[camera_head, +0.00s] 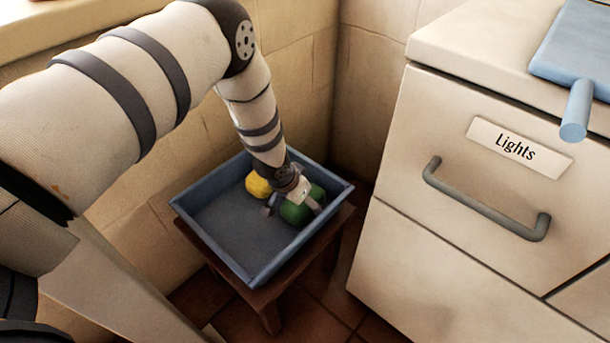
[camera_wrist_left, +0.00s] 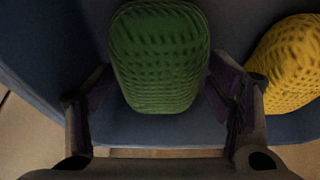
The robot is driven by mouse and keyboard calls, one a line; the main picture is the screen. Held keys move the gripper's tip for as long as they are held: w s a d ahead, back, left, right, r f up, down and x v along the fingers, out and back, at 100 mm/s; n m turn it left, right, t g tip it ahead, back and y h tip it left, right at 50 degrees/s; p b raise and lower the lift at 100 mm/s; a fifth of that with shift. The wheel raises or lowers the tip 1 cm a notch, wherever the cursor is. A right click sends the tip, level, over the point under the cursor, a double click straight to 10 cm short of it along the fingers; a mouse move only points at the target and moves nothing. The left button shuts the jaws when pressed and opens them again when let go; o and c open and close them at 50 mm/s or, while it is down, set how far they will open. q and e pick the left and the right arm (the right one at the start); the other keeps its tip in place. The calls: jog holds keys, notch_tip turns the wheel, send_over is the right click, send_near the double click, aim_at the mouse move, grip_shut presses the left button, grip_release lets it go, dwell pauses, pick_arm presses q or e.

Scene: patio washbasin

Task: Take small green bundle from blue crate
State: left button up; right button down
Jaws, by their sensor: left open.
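The small green bundle (camera_head: 296,212) lies in the blue crate (camera_head: 225,254), near its right wall. In the left wrist view the green bundle (camera_wrist_left: 158,58) has a woven texture and sits ahead of and between the two fingers. My left gripper (camera_head: 293,207) reaches down into the crate from above and partly covers the bundle. Its fingers (camera_wrist_left: 160,98) are open, one on each side of the bundle's near end, with small gaps and no clear contact. The blue crate's wall (camera_wrist_left: 60,60) also shows in the left wrist view. My right gripper is not in view.
A yellow bundle (camera_head: 258,185) lies in the crate beside the green one and close to the gripper. The crate stands on a low brown stool (camera_head: 269,310) near the tiled wall. A white cabinet (camera_head: 440,265) with a "Lights" label (camera_head: 517,147) stands to the right.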

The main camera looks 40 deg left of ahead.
pick_arm(q)
jog(key=shift+w+f, duration=0.2)
jog(key=shift+f, duration=0.3)
jog(key=shift+r, duration=0.1)
jog(key=c, duration=1)
jog(key=shift+o, duration=0.2)
